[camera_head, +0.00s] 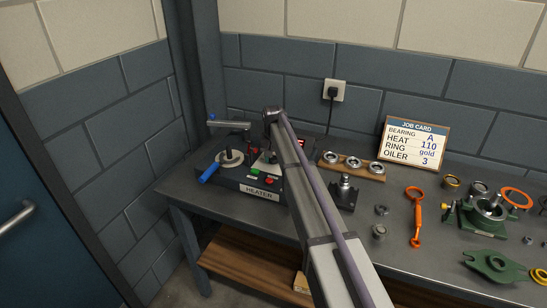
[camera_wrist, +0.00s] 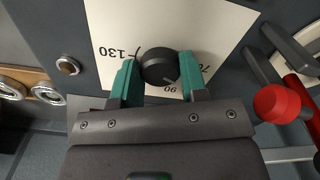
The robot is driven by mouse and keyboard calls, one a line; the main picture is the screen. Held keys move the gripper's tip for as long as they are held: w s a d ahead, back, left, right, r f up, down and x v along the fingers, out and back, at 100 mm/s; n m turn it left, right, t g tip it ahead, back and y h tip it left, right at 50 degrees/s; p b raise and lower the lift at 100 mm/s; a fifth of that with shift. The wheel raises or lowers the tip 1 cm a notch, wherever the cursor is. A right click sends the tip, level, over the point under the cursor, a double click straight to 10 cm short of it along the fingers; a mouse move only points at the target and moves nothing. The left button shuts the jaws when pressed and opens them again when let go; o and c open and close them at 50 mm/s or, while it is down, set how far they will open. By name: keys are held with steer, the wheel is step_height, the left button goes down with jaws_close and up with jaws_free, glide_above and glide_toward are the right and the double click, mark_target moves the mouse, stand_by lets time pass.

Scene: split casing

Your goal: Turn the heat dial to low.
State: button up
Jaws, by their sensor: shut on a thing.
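The heat dial is a round black knob (camera_wrist: 159,67) on a pale scale plate (camera_wrist: 215,30) in the wrist view. Marks for 130 at the left, 90 below and a partly covered 70 at the right show around it. A small line on the knob faces the 90 side. My gripper (camera_wrist: 160,62) has one green finger on each side of the knob and is shut on it. In the head view, the heater (camera_head: 262,193) stands at the bench's left end. My arm hides the dial there.
A job card (camera_head: 413,143) reads bearing A, heat 110, ring gold, oiler 3. A wooden rack (camera_head: 352,170) with metal rings is right of my arm. Other parts crowd the bench's right side. A red round-ended part (camera_wrist: 280,103) lies close right of my gripper.

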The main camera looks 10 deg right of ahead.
mark_target(273, 157)
steer(key=n, duration=0.5)
steer(key=shift+n, duration=0.3)
steer(key=n, duration=0.4)
steer(key=shift+n, duration=0.3)
steer(key=o, duration=0.9)
steer(key=shift+o, duration=0.2)
step_height(273, 157, up, 11)
steer(key=p, duration=1)
steer(key=shift+f+p, duration=0.15)
steer(key=shift+p, duration=0.2)
